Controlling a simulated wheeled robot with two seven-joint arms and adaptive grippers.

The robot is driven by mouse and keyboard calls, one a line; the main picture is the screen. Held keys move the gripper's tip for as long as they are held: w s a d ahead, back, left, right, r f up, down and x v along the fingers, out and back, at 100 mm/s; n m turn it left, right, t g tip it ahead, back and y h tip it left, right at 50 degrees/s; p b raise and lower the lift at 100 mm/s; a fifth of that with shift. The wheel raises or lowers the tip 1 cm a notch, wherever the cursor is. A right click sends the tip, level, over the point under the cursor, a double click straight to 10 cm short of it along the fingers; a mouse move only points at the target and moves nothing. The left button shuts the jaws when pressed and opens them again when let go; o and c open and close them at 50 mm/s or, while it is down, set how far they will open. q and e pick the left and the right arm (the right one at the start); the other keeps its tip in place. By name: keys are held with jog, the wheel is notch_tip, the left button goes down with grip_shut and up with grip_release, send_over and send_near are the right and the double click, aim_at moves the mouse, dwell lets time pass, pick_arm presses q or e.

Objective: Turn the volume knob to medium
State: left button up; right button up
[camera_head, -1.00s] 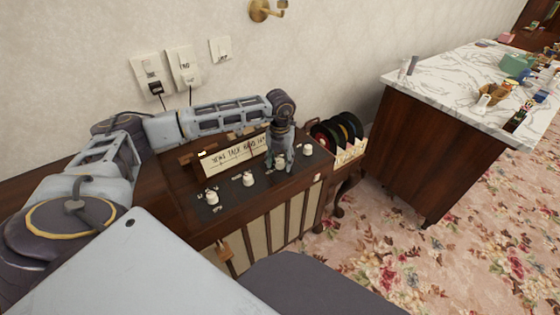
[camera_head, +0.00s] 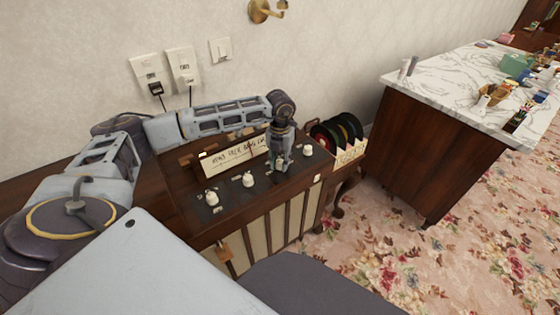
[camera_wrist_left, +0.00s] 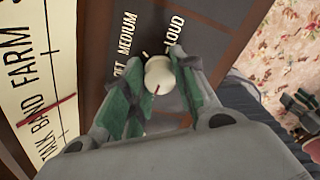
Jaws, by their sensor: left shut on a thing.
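The radio (camera_head: 190,222) is a dark wooden cabinet with a row of white knobs on its black top panel. My left gripper (camera_head: 279,168) points down at the third knob from the left, which it mostly hides in the head view. In the left wrist view, my left gripper's green-padded fingers (camera_wrist_left: 158,88) are shut on the white volume knob (camera_wrist_left: 158,73), one on each side. The knob carries a small red mark on its lower part. Labels MEDIUM and LOUD, and one partly covered ending in "ET", are printed around it. My right gripper is not in view.
Other white knobs (camera_head: 212,197) stand to the left, and one (camera_head: 308,150) to the right of my left gripper. A paper station dial (camera_head: 235,157) lies behind them. A rack of records (camera_head: 338,133) stands beside the radio. A marble-topped counter (camera_head: 440,75) is farther right.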

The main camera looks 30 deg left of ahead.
pick_arm(q)
jog(key=m, duration=0.3)
jog(key=shift+m, duration=0.3)
jog(key=m, duration=0.3)
jog(key=shift+m+p, duration=0.3)
jog(key=shift+p, duration=0.05)
jog(key=m, duration=1.1)
jog(key=shift+m, duration=0.3)
jog(key=shift+w+a+m+b, duration=0.1)
jog(key=shift+m+b, duration=0.3)
jog(key=shift+m, duration=1.8)
jog(key=shift+r, duration=0.1)
jog(key=o, duration=1)
